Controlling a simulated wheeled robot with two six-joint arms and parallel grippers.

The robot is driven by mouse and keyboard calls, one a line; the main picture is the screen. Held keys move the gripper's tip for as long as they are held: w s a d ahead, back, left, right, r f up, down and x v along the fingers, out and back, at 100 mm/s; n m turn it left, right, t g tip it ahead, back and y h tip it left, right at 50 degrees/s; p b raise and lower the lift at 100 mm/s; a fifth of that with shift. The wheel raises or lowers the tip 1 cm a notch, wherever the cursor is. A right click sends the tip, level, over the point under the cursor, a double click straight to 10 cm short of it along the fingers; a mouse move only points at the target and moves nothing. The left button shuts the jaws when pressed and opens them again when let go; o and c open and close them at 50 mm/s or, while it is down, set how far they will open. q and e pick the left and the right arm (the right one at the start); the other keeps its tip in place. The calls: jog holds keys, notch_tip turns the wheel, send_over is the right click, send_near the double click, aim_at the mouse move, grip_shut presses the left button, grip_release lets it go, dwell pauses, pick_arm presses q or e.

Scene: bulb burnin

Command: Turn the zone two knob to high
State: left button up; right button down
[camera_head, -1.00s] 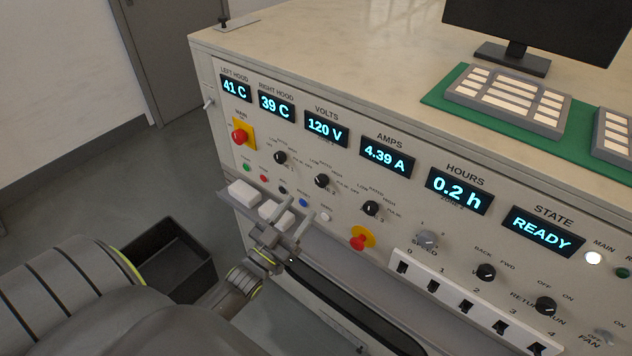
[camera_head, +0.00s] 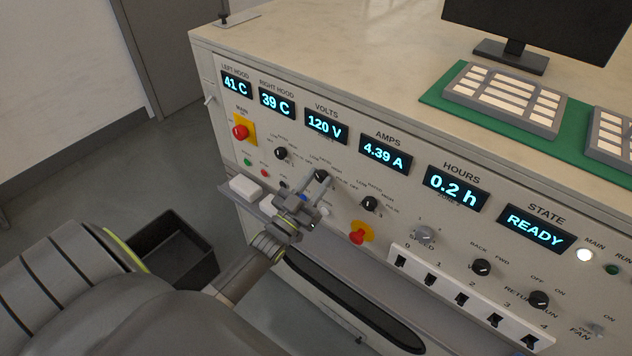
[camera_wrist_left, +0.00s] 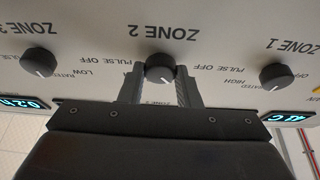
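The zone two knob (camera_head: 321,175) is a round black dial on the panel, the middle one of three zone knobs. It also shows in the left wrist view (camera_wrist_left: 160,70), where a white mark on it points toward the bottom of the picture. My left gripper (camera_head: 318,182) is at this knob. In the left wrist view its fingers (camera_wrist_left: 160,75) stand on either side of the knob, with what looks like a small gap. Most of the printing around the knob is hidden. My right gripper is not in view.
The zone one knob (camera_head: 281,153) and zone three knob (camera_head: 369,204) flank it. A red stop button (camera_head: 358,233) is to the lower right. A shelf with white blocks (camera_head: 245,188) is below left. A black bin (camera_head: 175,250) stands on the floor.

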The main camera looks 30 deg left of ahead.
pick_arm(q)
jog(key=c, duration=0.4)
jog(key=shift+c, duration=0.2)
jog(key=shift+m, duration=0.4)
jog(key=m+h+b, duration=0.1)
jog(key=m+h, duration=0.1)
jog(key=m, duration=0.2)
jog(key=shift+a+g+h, duration=0.1)
jog(key=shift+g+h, duration=0.2)
jog(key=m+h, duration=0.1)
jog(key=m, duration=0.1)
jog(key=m+g+h, duration=0.1)
jog(key=m, duration=0.2)
jog(key=m+g, duration=0.1)
jog(key=m, duration=0.2)
jog(key=m+g+h+p, duration=0.1)
jog(key=m, duration=0.1)
jog(key=shift+a+r+m+h, duration=0.1)
jog(key=shift+r+m+h, duration=0.1)
jog(key=shift+m+h, duration=0.15)
jog(key=m+g+p, duration=0.2)
jog(key=m, duration=0.2)
jog(key=shift+f+m, duration=0.1)
jog(key=shift+m, duration=0.35)
